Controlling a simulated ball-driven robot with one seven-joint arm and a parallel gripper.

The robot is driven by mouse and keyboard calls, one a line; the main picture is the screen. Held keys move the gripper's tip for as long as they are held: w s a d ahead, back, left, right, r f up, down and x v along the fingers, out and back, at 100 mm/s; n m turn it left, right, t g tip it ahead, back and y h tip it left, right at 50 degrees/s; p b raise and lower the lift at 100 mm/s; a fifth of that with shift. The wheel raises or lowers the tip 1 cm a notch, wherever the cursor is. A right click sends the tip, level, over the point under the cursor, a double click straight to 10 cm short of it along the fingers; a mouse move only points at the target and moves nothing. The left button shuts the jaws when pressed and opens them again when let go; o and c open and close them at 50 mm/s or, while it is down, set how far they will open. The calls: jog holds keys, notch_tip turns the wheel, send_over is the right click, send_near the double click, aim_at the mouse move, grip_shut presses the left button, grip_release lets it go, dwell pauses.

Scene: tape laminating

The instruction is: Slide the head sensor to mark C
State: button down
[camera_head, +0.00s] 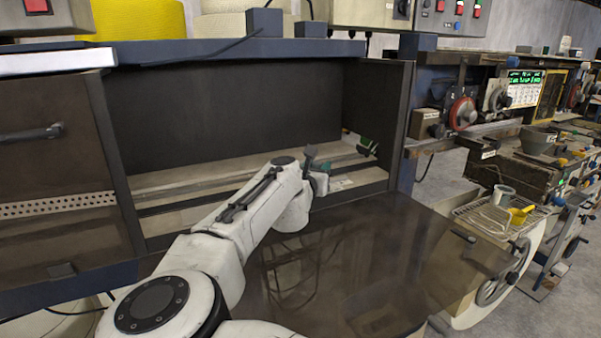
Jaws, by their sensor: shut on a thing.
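My white arm reaches into the open dark cabinet. My gripper (319,177) is at the rail near the cabinet's right half, shut on a small dark upright part with a teal piece, which I take to be the head sensor (311,154). The gripper and arm hide most of its lower part, and the fingertips are hard to make out. The pale rail (205,176) runs across the cabinet from left to right. A small pale label (342,184) lies on the front ledge just right of my gripper; its lettering is too small to read, so I cannot tell which mark is C.
A green and black part (367,147) sits at the rail's right end, by the cabinet's right wall (398,125). A glossy dark panel (385,260) lies below and in front. The rail's left stretch is clear.

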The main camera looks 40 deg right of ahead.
jog(key=d, duration=0.2)
jog(key=s+d, duration=0.1)
jog(key=d, duration=0.3)
jog(key=shift+s+d, duration=0.25)
jog(key=shift+s, duration=0.15)
jog(key=c, duration=1)
grip_release()
jog(key=shift+d, duration=0.2)
jog(key=shift+o, duration=0.2)
jog(key=shift+s+a, duration=0.1)
jog(key=shift+a, duration=0.1)
jog(key=b+v, duration=0.1)
jog(key=v, duration=0.9)
jog(key=shift+s+a, duration=0.15)
jog(key=shift+a, duration=0.05)
